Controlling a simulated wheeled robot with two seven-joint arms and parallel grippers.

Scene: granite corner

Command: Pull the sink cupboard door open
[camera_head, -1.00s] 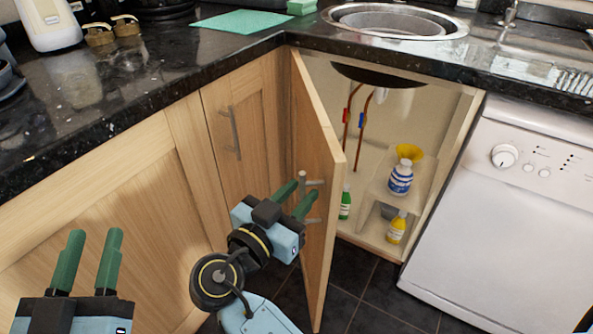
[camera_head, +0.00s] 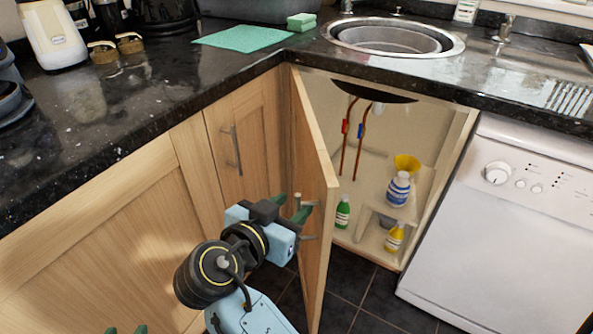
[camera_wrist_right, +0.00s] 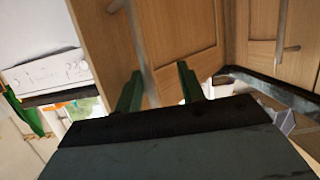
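My right gripper (camera_head: 289,207) is at this handle. In the right wrist view, the fingers of my right gripper (camera_wrist_right: 158,88) are apart, with a handle bar (camera_wrist_right: 140,45) seen between them, nearer the left finger. Contact cannot be told. My left gripper (camera_head: 126,330) shows only two separated fingertips at the bottom edge, empty.
Inside the cupboard are a blue-and-white bottle (camera_head: 398,188), yellow funnel (camera_head: 407,163), green bottle (camera_head: 342,212) and yellow bottle (camera_head: 394,238). A white dishwasher (camera_head: 500,240) stands right. A closed cupboard door (camera_head: 250,140) is left, under the granite worktop (camera_head: 90,125).

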